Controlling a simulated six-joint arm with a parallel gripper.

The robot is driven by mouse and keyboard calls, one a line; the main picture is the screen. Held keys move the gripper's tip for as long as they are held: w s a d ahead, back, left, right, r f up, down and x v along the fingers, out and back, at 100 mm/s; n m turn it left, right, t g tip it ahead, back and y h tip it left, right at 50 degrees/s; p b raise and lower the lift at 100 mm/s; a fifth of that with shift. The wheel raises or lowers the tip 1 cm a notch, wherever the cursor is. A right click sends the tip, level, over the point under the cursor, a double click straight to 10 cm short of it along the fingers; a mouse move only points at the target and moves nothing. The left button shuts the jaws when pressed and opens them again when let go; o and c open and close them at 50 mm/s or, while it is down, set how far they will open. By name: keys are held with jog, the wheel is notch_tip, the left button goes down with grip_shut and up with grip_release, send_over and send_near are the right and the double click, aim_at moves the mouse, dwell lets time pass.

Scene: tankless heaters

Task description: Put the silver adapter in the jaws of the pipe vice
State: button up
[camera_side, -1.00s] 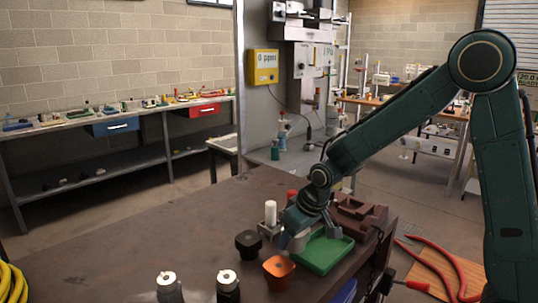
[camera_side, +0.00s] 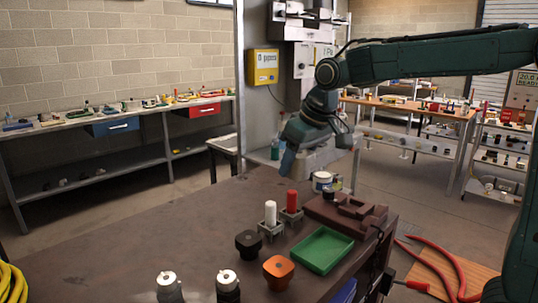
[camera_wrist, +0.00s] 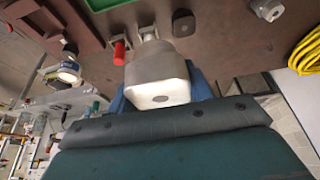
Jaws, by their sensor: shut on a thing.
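The silver adapter (camera_wrist: 158,72) is a grey block with a pale end face, held between my gripper's blue fingers in the wrist view. In the side view the adapter (camera_side: 318,159) hangs from my gripper (camera_side: 314,152), which is raised well above the table. My gripper is shut on it. The brown pipe vice (camera_side: 345,214) sits on the table's right part, below and to the right of my gripper. Its jaws look empty. In the wrist view the vice (camera_wrist: 45,22) is at the upper left, partly cut off.
A green tray (camera_side: 322,250) lies empty in front of the vice. A red cylinder (camera_side: 292,201) and a white cylinder (camera_side: 270,213) stand in holders left of it. A black piece (camera_side: 248,243), an orange piece (camera_side: 278,271) and a tin (camera_side: 322,181) are nearby.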

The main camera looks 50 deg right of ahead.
jog(key=shift+w+r, duration=0.2)
jog(key=shift+r, duration=1.05)
jog(key=shift+w+a, duration=1.3)
jog(key=shift+w, duration=2.7)
jog(key=shift+w+a, duration=1.25)
jog(key=shift+w, duration=2.7)
jog(key=shift+f, duration=2.65)
notch_tip(320, 180, down, 20)
jog(key=shift+f, duration=0.1)
jog(key=o, duration=1.3)
jog(key=shift+s+f, duration=0.1)
